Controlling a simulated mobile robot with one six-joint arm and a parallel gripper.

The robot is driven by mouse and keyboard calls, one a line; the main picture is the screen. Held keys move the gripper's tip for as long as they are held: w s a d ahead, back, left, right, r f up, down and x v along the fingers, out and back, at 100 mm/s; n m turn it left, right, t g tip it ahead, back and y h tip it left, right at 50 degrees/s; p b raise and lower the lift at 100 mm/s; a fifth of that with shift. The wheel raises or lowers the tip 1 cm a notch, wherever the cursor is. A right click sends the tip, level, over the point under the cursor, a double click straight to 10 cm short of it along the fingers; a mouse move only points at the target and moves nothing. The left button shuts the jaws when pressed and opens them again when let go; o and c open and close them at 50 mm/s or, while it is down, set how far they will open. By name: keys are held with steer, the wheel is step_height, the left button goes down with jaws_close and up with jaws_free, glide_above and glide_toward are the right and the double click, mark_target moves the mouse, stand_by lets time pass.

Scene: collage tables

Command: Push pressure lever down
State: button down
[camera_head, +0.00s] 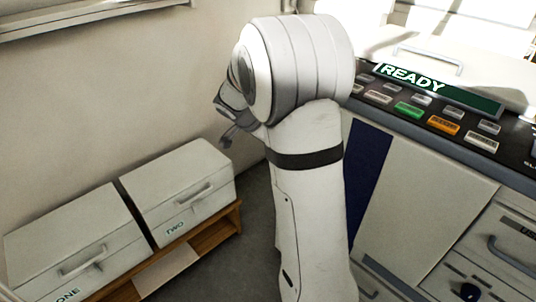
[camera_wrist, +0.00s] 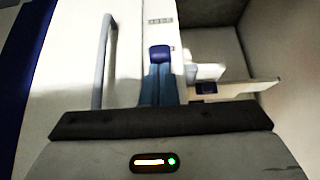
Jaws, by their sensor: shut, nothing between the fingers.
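My gripper (camera_wrist: 160,88) shows in the wrist view as two blue-grey fingers close together, shut and empty. A rounded dark blue knob (camera_wrist: 160,54), which looks like the end of the pressure lever, is right at the fingertips. I cannot tell whether they touch. The rest of the lever is hidden or not distinct. Behind it is a white machine panel (camera_wrist: 135,35) with a small dark label. In the head view, part of my gripper (camera_head: 227,138) shows small and dark left of my arm, and the lever is not seen.
A vertical grey handle (camera_wrist: 103,65) stands left of the knob. A white bracket (camera_wrist: 207,71) and a pale ledge (camera_wrist: 240,90) are at right. In the head view, a READY panel (camera_head: 437,88) with buttons is at right. Lidded boxes ONE (camera_head: 75,240) and TWO (camera_head: 180,190) sit at left.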

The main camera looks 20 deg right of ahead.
steer(key=f+h+b, duration=0.1)
steer(key=b, duration=0.3)
steer(key=f+h+b, duration=0.1)
steer(key=b, duration=0.3)
steer(key=shift+s+a+t, duration=0.1)
steer(key=shift+a+t, duration=0.2)
steer(key=shift+a, duration=0.05)
steer(key=shift+r, duration=0.7)
steer(key=p+v, duration=0.1)
steer(key=v, duration=0.9)
steer(key=shift+a+f+p, duration=0.25)
steer(key=shift+p, duration=0.1)
